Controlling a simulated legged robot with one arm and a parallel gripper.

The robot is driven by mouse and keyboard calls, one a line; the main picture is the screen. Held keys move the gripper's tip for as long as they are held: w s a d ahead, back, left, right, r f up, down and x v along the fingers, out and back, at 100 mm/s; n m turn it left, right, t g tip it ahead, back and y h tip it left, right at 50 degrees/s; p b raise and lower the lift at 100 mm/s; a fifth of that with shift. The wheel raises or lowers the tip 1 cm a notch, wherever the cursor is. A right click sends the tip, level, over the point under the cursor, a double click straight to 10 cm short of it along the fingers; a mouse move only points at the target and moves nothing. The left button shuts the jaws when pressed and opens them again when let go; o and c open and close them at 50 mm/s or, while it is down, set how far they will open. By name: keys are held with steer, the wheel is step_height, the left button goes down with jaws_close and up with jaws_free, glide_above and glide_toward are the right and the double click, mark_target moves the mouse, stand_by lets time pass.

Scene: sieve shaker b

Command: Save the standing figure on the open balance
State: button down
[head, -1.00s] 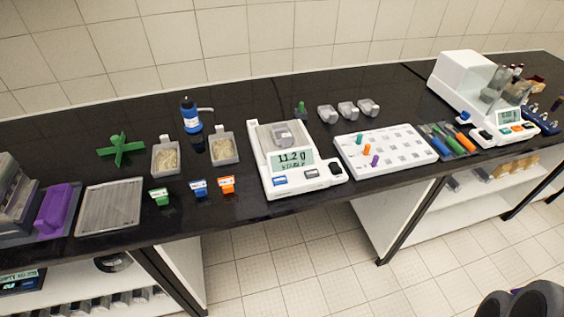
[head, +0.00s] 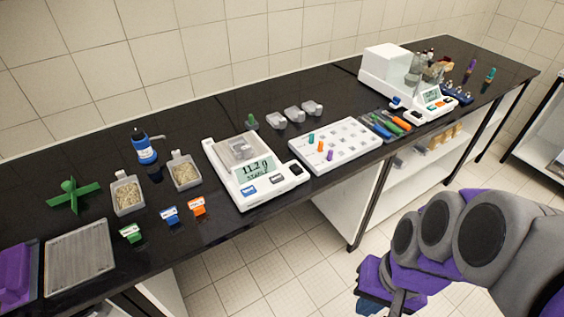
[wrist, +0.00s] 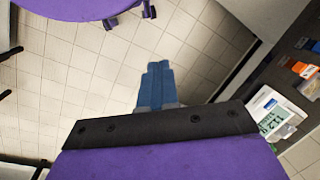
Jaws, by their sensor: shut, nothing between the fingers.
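The open balance (head: 222,160) stands on the black bench in the head view, with a grey dish (head: 238,149) on its pan. Its display (head: 255,169) reads 11.2 g, with a smaller word below that looks like "STABLE". A blue key (head: 249,190) and a grey key (head: 279,178) are on its front. In the wrist view the balance (wrist: 264,103) shows at the right edge. My gripper (wrist: 157,70) is shut and empty, over the floor in front of the bench. In the head view its fingers are partly visible at the lower edge.
A white rack (head: 330,165) with coloured pegs is right of the balance. Orange (head: 196,208), blue and green tagged items stand to its left, near the front edge. An enclosed balance (head: 390,70) is farther right. Tiled floor (head: 240,280) is clear before the bench.

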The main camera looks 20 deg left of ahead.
steer(key=w+a+r+m+t+y+p, duration=0.1)
steer(key=w+a+r+m+y+p, duration=0.2)
steer(key=w+a, duration=0.7)
steer(key=w+a+r+m+t+y+p, duration=0.1)
steer(key=w+a+r+m+y+p, duration=0.2)
steer(key=w+a, duration=0.7)
steer(key=w+a+f+m+t+p, duration=0.1)
steer(key=w+a+f+m+p, duration=0.2)
steer(key=w, duration=0.4)
steer(key=w+a+f+m+t+p, duration=0.2)
steer(key=w+a+f+m+p, duration=0.1)
steer(key=w, duration=0.5)
steer(key=a+f+m, duration=0.1)
steer(key=m, duration=0.1)
steer(key=shift+w+a+m+p, duration=0.15)
steer(key=shift+a+m+p, duration=0.15)
steer(key=shift+a, duration=0.1)
steer(key=shift+a+f, duration=0.1)
steer(key=shift+f, duration=0.05)
